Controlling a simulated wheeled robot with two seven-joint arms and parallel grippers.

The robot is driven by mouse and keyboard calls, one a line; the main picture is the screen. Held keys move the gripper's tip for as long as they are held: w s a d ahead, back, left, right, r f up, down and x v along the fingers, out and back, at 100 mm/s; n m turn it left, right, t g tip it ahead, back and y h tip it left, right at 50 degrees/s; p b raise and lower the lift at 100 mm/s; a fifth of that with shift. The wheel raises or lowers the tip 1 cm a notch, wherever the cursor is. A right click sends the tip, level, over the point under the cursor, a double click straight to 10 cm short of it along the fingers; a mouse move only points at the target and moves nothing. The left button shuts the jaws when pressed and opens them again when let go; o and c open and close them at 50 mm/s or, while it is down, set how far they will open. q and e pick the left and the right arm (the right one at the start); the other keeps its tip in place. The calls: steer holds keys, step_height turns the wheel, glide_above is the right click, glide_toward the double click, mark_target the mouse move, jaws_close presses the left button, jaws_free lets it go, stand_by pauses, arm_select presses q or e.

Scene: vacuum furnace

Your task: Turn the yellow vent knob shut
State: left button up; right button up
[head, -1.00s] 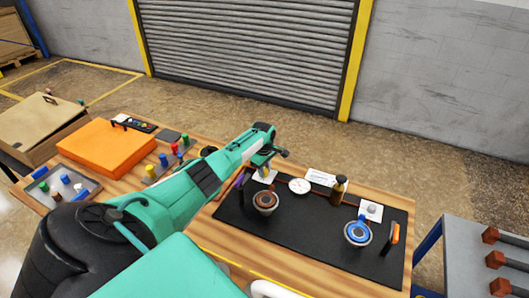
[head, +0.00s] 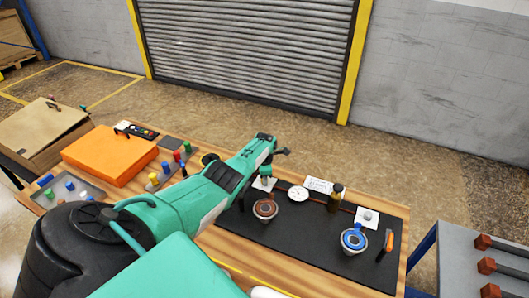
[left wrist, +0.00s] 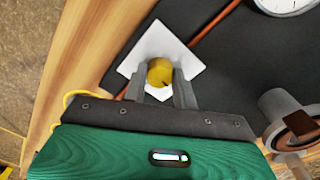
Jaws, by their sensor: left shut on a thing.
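The yellow vent knob (left wrist: 160,72) stands on a white square plate (left wrist: 183,49) in the left wrist view. My left gripper (left wrist: 160,85) has its two fingers on either side of the knob and is shut on it. In the head view my left gripper (head: 266,172) is over the white plate (head: 264,184) at the back of the black mat; the knob is hidden there by the gripper. The knob's marking is too small to read. My right gripper is not in view.
On the black mat (head: 310,232) stand a brown-ringed port (head: 265,209), a blue-ringed port (head: 354,239), a round white gauge (head: 299,194) and a brown bottle (head: 335,198). An orange case (head: 110,155) lies left. A grey bench (head: 460,262) stands right.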

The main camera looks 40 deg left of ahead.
arm_select(q)
steer(key=shift+n, duration=0.3)
stand_by(0.4)
steer(key=o, duration=1)
steer(key=shift+r, duration=0.1)
step_height(320, 180, up, 6)
steer(key=p, duration=0.2)
steer(key=shift+s+p, duration=0.1)
steer(key=shift+p, duration=0.25)
steer(key=shift+s+d+r+b, duration=0.1)
steer(key=shift+r+b, duration=0.1)
steer(key=shift+r, duration=1.75)
steer(key=shift+s+d+r+b, duration=0.1)
steer(key=shift+r+b, duration=0.1)
steer(key=shift+r, duration=1.7)
